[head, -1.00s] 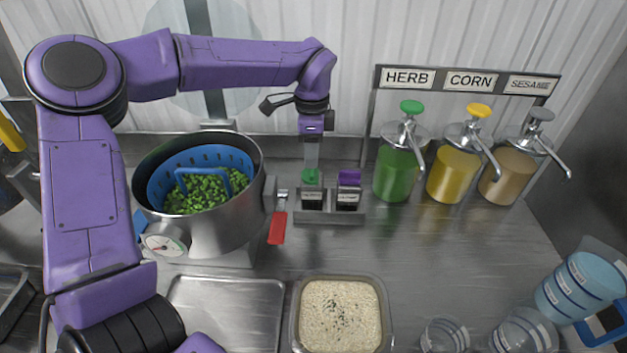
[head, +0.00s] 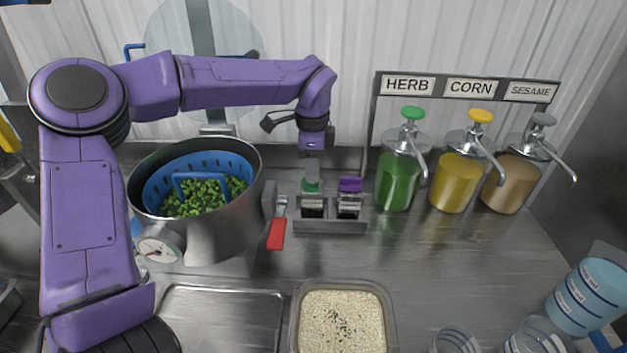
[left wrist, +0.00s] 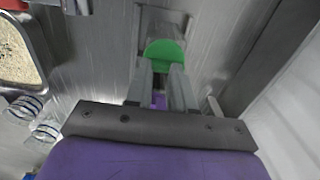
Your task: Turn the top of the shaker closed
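The shaker with the green top (head: 312,188) stands upright in the left slot of a small metal rack (head: 330,228). My left gripper (head: 312,172) points straight down with its fingertips at the green top. In the left wrist view the green top (left wrist: 163,54) lies at the ends of the two fingers (left wrist: 162,75), which stand a little apart. I cannot tell whether they press on it. A second shaker with a purple top (head: 349,185) stands in the right slot. Whether the green top is turned open or closed cannot be seen. My right gripper is out of view.
Herb (head: 398,185), corn (head: 453,185) and sesame (head: 508,185) pump jars stand right. A rice tray (head: 392,310) is in front. The counter between is clear.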

